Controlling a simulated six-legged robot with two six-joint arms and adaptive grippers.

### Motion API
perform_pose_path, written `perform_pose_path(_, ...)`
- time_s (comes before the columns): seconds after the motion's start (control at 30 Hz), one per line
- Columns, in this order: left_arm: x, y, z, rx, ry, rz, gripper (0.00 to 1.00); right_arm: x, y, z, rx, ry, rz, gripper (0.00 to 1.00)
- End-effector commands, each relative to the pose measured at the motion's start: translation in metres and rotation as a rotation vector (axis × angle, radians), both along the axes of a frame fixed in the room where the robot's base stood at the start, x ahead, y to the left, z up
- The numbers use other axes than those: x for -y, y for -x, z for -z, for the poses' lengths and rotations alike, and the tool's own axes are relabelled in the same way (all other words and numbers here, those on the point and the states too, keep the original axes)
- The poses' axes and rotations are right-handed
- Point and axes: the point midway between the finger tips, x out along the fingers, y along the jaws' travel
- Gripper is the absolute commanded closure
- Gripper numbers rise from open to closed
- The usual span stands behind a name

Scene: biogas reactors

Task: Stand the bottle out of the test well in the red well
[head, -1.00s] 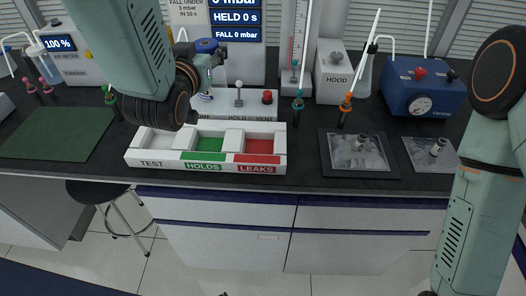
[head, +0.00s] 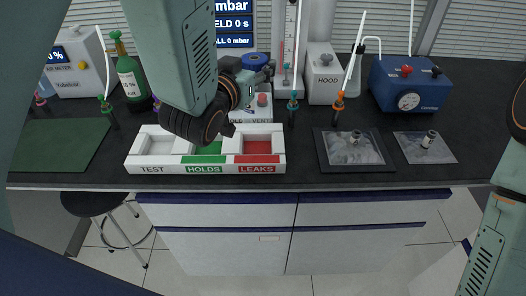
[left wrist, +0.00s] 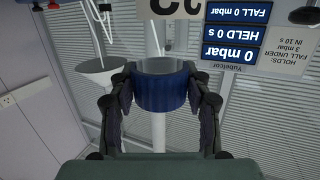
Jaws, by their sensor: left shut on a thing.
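My left gripper (head: 262,74) is shut on a blue-capped bottle (head: 257,60), held above the back of the white tray (head: 205,170), behind the red well. In the left wrist view the bottle's blue cap (left wrist: 162,92) sits between both fingers of the gripper (left wrist: 162,95); the rest of the bottle is hard to make out. The test well (head: 160,146) at the left of the tray is empty. The green holds well (head: 209,149) is partly behind my arm. The red well (head: 257,148), labelled LEAKS, is empty. My right gripper is out of view.
A green bottle (head: 131,78) stands behind the tray's left. A white control box (head: 246,113) is close behind the tray. A blue pump box (head: 409,90) stands back right.

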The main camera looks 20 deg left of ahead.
Motion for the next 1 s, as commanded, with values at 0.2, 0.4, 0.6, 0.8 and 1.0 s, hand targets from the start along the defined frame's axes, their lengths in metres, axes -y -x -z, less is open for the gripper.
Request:
perform_pose_path(0.2,0.001,0.001,0.016,-0.002,0.0,0.002,1.0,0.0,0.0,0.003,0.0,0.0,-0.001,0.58)
perform_pose_path(0.4,-0.001,0.001,0.051,-0.001,0.001,-0.002,1.0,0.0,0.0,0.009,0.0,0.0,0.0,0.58)
perform_pose_path(0.6,-0.001,0.001,0.067,0.001,0.0,-0.002,1.0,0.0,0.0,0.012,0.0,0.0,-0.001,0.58)
perform_pose_path(0.8,-0.001,0.001,0.096,0.001,0.001,-0.001,1.0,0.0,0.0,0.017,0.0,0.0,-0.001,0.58)
perform_pose_path(1.0,0.0,0.001,0.101,0.004,0.0,0.001,1.0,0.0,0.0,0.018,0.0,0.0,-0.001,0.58)
